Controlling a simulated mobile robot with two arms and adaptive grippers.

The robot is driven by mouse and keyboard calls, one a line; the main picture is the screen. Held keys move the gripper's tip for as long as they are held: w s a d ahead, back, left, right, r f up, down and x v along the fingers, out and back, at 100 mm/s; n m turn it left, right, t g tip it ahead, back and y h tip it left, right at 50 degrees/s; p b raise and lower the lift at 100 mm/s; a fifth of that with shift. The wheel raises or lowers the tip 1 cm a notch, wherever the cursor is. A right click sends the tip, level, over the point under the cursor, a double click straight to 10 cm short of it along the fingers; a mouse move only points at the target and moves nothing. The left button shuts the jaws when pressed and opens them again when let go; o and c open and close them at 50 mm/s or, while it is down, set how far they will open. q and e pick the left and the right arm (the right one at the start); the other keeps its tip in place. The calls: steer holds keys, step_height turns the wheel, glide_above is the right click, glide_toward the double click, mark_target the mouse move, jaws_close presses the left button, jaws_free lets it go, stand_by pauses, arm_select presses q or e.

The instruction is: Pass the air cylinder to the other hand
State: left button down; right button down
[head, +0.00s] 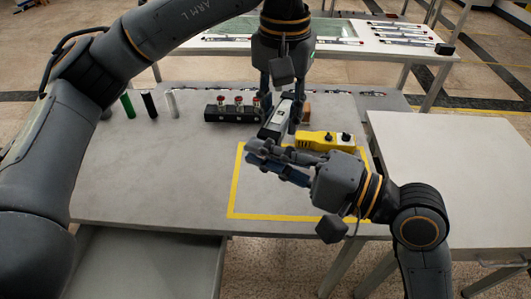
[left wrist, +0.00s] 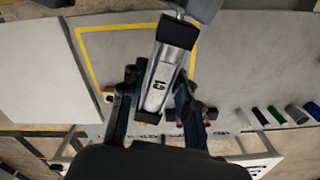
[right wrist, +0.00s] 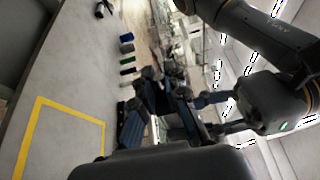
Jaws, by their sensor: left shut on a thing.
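The air cylinder (head: 275,124), a silver body with black ends, is held tilted above the grey table. It also shows in the left wrist view (left wrist: 164,72), lying between the fingers. My left gripper (head: 284,104) comes down from above and is shut on it. My right gripper (head: 264,157) is at the cylinder's near, lower end, with its fingers spread. Its fingers also show apart in the right wrist view (right wrist: 160,112). I cannot tell whether they touch the cylinder.
A yellow control box (head: 325,140) lies just right of the cylinder. A black block with red-topped fittings (head: 230,113) and green (head: 128,106), black (head: 152,105) and white (head: 171,104) rolls stand behind left. A yellow outline (head: 233,190) marks the table; its left part is clear.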

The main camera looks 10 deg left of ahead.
arm_select(q)
steer(key=c, duration=0.9)
jaws_free()
steer(key=shift+r, duration=0.1)
